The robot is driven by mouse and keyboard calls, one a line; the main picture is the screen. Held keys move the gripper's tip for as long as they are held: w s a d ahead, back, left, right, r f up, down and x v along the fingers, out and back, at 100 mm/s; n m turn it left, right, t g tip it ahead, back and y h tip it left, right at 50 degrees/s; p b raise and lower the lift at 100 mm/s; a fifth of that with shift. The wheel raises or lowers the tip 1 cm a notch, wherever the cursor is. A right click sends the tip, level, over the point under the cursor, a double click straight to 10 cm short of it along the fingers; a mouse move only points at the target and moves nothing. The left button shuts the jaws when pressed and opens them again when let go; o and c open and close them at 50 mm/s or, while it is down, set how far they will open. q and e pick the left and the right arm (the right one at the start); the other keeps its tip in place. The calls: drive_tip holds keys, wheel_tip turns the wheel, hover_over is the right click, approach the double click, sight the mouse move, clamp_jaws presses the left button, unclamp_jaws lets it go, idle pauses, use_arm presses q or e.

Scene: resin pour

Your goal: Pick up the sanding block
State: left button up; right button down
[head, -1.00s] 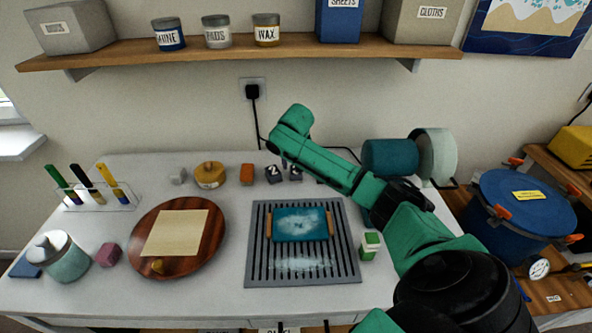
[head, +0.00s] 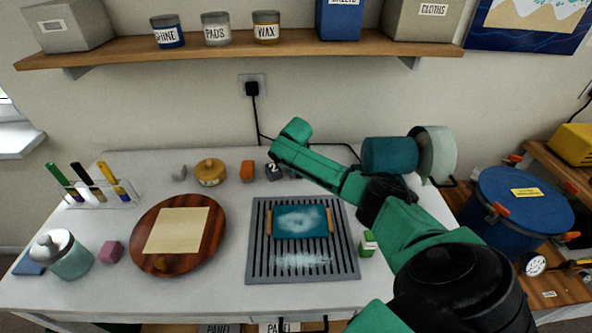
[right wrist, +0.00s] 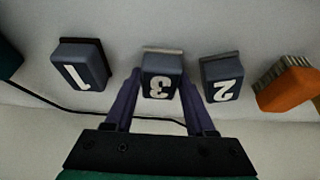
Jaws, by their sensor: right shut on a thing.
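Dark grey sanding blocks stand at the back of the table. In the right wrist view they are marked 1 (right wrist: 80,67), 3 (right wrist: 161,84) and 2 (right wrist: 221,78), with the numbers upside down. The block marked 2 also shows in the head view (head: 273,172); my right arm covers most of the others there. My right gripper (right wrist: 160,92) has its purple fingers on both sides of the block marked 3 and is shut on it. Whether that block is clear of the table I cannot tell. My left gripper is out of view.
An orange brush (right wrist: 287,87) stands beside the block marked 2. A black cable (right wrist: 40,98) runs behind the blocks. A round wooden board (head: 140,232) and a slotted grey tray (head: 255,262) with a teal panel (head: 285,233) lie in front.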

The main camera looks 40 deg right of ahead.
drive_tip(key=shift+r, duration=0.1)
wheel_tip(320, 180, up, 20)
drive_tip(key=b, duration=0.3)
